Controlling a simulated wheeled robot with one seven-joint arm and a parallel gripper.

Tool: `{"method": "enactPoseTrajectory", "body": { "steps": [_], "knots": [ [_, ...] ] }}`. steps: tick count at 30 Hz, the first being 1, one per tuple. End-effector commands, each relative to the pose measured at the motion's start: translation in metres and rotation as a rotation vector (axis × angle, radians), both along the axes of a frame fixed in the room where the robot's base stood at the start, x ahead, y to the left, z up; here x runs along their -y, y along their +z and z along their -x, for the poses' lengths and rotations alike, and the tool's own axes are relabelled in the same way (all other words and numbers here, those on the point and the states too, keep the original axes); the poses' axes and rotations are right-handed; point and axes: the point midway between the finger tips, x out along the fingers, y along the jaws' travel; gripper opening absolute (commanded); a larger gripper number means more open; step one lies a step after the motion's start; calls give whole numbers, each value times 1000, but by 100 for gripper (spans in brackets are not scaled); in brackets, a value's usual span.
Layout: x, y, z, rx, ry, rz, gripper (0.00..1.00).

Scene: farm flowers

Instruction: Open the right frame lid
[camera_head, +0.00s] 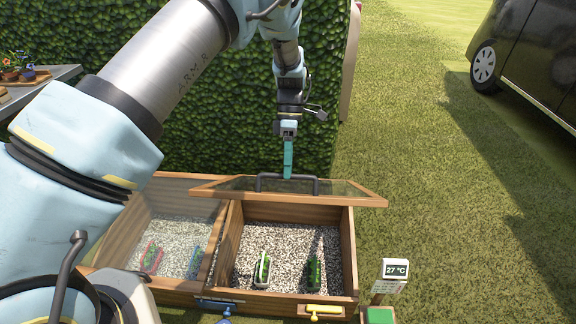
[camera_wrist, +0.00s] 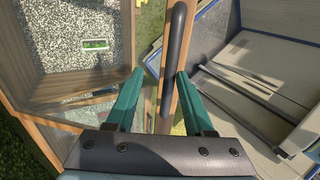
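The right frame lid (camera_head: 230,195) is a glass pane in a wooden frame. It stands raised at a slant over the right bay, whose inside shows below it. Its dark handle (camera_head: 305,179) is on the lid's wooden rail. My gripper (camera_head: 287,174) reaches down to the handle from above. In the wrist view, my gripper (camera_wrist: 160,74) has its teal fingers apart. The handle (camera_wrist: 176,45) and the wooden rail (camera_wrist: 165,100) show between and beyond the fingers. I cannot tell whether a finger touches the handle.
The left bay (camera_head: 180,230) looks covered by glass. Planted pots (camera_head: 262,270) stand on gravel in the right bay. A 27 °C sign (camera_head: 396,270) stands at the front right. A hedge (camera_head: 230,130) is behind the box. Grass to the right is clear up to a dark vehicle (camera_head: 530,60).

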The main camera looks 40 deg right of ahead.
Motion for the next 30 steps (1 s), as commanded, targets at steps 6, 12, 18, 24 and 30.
{"method": "enactPoseTrajectory", "body": {
  "steps": [6,12,18,24,30],
  "knots": [
    [0,1,1,-1,-1,0,50],
    [0,2,1,-2,-1,-1,50],
    [6,17,-6,-1,0,1,50],
    [18,52,-22,1,0,3,50],
    [29,81,-34,-1,0,1,50]
  ]
}}
